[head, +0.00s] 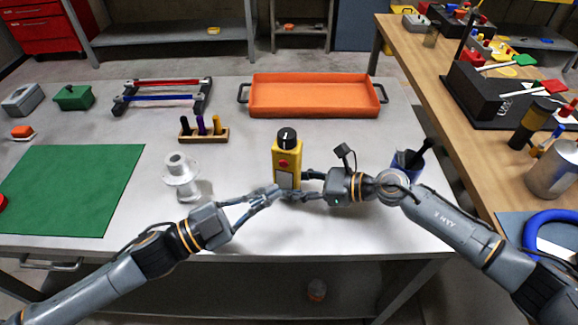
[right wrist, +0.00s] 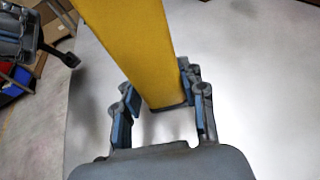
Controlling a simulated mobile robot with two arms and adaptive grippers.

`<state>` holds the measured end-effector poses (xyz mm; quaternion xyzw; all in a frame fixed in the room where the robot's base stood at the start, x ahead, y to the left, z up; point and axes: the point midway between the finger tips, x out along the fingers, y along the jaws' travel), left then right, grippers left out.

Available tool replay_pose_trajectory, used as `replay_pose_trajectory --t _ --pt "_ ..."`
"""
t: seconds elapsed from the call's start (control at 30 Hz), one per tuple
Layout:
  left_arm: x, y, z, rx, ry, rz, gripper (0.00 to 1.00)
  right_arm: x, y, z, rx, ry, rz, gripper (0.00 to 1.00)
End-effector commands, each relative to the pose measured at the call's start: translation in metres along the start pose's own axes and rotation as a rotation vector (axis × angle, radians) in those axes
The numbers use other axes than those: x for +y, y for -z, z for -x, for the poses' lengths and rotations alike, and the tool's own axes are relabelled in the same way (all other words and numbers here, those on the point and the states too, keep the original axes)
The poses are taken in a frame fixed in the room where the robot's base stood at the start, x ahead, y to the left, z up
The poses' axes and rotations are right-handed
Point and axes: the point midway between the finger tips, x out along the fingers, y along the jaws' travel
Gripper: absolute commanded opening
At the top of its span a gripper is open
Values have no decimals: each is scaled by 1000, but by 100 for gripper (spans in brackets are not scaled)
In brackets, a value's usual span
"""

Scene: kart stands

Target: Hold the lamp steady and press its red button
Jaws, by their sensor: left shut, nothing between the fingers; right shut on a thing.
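The lamp (head: 289,158) is a yellow upright box with a black knob on top and a red button (head: 283,164) on its front face. It stands on the white table. My right gripper (head: 300,186) is shut on its lower part from the right. In the right wrist view the lamp's yellow side (right wrist: 128,45) rises between the fingers of my right gripper (right wrist: 160,108). My left gripper (head: 276,191) is shut and empty, just in front of the lamp's lower left, below the red button. I cannot tell whether its tips touch the lamp.
A white spool-like part (head: 181,178) stands left of the lamp. A wooden holder (head: 204,136) with coloured pegs and an orange tray (head: 315,96) lie behind. A blue cup (head: 408,165) stands behind my right arm. A green mat (head: 70,190) covers the left side.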

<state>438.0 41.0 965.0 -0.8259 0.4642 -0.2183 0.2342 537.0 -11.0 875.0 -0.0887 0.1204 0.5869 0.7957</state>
Motion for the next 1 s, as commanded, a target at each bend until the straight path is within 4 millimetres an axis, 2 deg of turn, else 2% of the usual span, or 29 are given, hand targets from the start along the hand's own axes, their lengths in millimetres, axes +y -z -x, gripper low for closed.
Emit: replay_pose_trajectory --t 0.2,0.4,1.0 --pt "-15 -14 -20 1 1 -3 0 0 0 0 0 1 0 13" --pt "-21 -21 -29 0 0 -3 0 0 0 0 0 1 0 13" --pt "-22 -22 -30 0 0 -3 0 0 0 0 0 0 0 13"
